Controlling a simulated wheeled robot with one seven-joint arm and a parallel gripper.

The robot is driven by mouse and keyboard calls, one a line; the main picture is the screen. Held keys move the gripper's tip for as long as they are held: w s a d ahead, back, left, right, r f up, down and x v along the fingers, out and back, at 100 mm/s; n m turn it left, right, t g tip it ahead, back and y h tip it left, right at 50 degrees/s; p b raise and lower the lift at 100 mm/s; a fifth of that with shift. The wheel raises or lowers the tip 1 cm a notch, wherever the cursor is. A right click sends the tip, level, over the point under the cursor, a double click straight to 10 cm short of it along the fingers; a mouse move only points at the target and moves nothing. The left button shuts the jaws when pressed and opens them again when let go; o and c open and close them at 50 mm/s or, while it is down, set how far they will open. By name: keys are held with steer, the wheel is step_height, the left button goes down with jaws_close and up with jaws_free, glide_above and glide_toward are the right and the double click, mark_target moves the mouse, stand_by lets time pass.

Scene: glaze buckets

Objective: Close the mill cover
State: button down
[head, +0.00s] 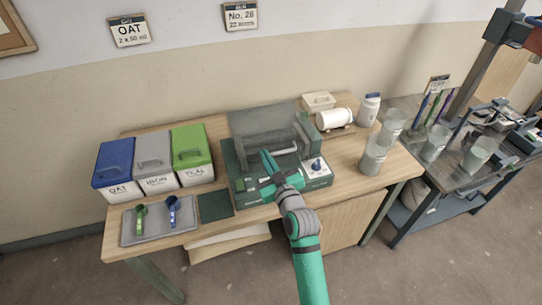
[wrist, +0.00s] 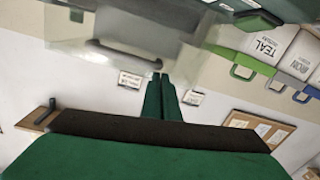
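The mill has a green base (head: 240,188) and stands in the middle of the wooden table. Its smoky see-through cover (head: 262,122) is at the back and top of the mill and seems to be tilted up; its exact angle is hard to tell. Contact with the cover cannot be told.
Blue, grey and green lidded buckets (head: 190,150) stand left of the mill. A grey tray (head: 160,232) with two scoops lies front left. A white jar (head: 369,108), a white roller (head: 333,119) and clear cups (head: 374,155) stand to the right. A side table (head: 410,204) is farther right.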

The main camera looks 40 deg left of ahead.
steer(key=shift+w+d+f, duration=0.1)
steer(key=shift+f, duration=0.4)
steer(key=shift+w+d+f, duration=0.1)
steer(key=shift+f, duration=0.4)
steer(key=shift+r, duration=0.1)
step_height(320, 180, up, 6)
steer(key=s+f, duration=0.1)
steer(key=s+d+f, duration=0.2)
steer(key=s+d, duration=0.3)
steer(key=d, duration=0.2)
steer(key=shift+s+f, duration=0.2)
steer(key=shift+f, duration=0.1)
stand_by(0.7)
steer(key=shift+d, duration=0.1)
